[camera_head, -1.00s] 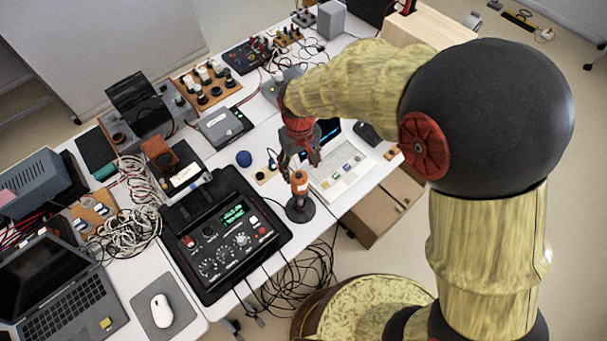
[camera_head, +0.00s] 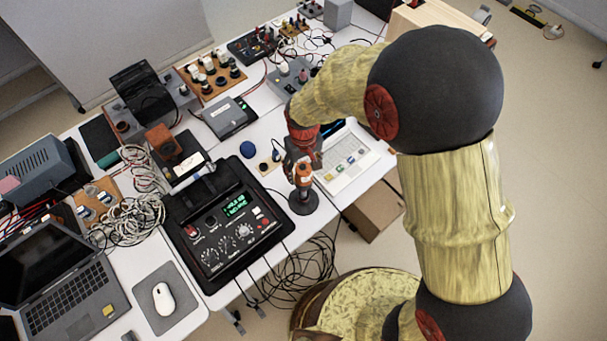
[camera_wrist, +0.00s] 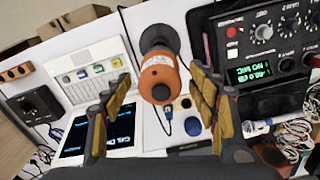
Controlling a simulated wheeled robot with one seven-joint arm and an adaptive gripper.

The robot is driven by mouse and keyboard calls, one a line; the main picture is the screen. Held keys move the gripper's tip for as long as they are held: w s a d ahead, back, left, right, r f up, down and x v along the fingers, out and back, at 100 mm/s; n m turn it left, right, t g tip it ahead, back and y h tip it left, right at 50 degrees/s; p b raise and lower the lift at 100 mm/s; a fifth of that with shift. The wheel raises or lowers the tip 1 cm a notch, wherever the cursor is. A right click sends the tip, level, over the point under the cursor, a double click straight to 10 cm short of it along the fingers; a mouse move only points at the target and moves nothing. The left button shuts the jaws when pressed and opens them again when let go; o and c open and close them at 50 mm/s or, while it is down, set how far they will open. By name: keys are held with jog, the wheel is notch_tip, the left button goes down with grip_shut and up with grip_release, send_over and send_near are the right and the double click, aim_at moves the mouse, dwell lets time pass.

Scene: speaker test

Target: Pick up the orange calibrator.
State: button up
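The orange calibrator (camera_head: 303,176) stands upright on a round dark base (camera_head: 303,204) near the front edge of the white table. My gripper (camera_head: 303,162) is right above it and overlaps its top in the head view. In the wrist view, the calibrator (camera_wrist: 158,78) shows its round end between the two fingers of my gripper (camera_wrist: 162,92). The fingers are open, with visible gaps on both sides of the calibrator. The dark base (camera_wrist: 158,38) shows behind it.
A black mixer-like device (camera_head: 226,228) with a green display sits left of the calibrator. A white laptop (camera_head: 350,165) is close on the right. A blue ball (camera_head: 248,149) lies behind. Black cables (camera_head: 300,270) hang off the table's front edge.

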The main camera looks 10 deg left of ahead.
jog(key=shift+c, duration=1.2)
grip_shut()
jog(key=shift+r, duration=0.1)
jog(key=shift+r, duration=0.45)
notch_tip(320, 180, up, 2)
jog(key=shift+r, duration=0.15)
jog(key=s+d+r, duration=0.1)
jog(key=s+r, duration=0.8)
jog(key=s, duration=0.5)
jog(key=shift+r+p, duration=0.35)
jog(key=shift+p, duration=0.05)
